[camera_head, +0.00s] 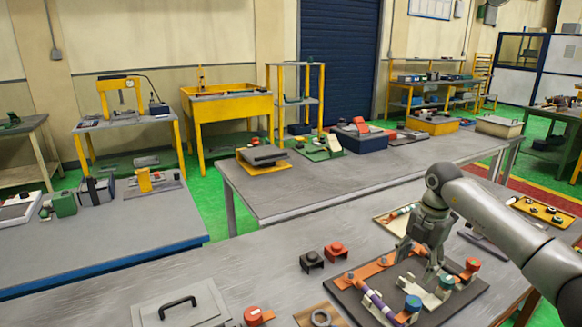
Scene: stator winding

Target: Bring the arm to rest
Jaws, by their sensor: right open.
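My right arm comes in from the right of the head view. Its gripper (433,268) points down over a dark board (350,302) on the near table. The gripper is open, with its fingertips close to a cream-coloured fixture (432,297) on that board. I cannot tell whether the fingers touch it. The board also carries an orange bar (372,268), a purple rod (378,303) and red and teal round knobs. My left gripper is not in view.
On the near table (270,270) stand a black block (312,262), a red block (336,251), a grey handled lid (180,306) and a tray (395,219) behind the gripper. A second grey table (300,190) with several devices lies beyond. The middle of the near table's left part is clear.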

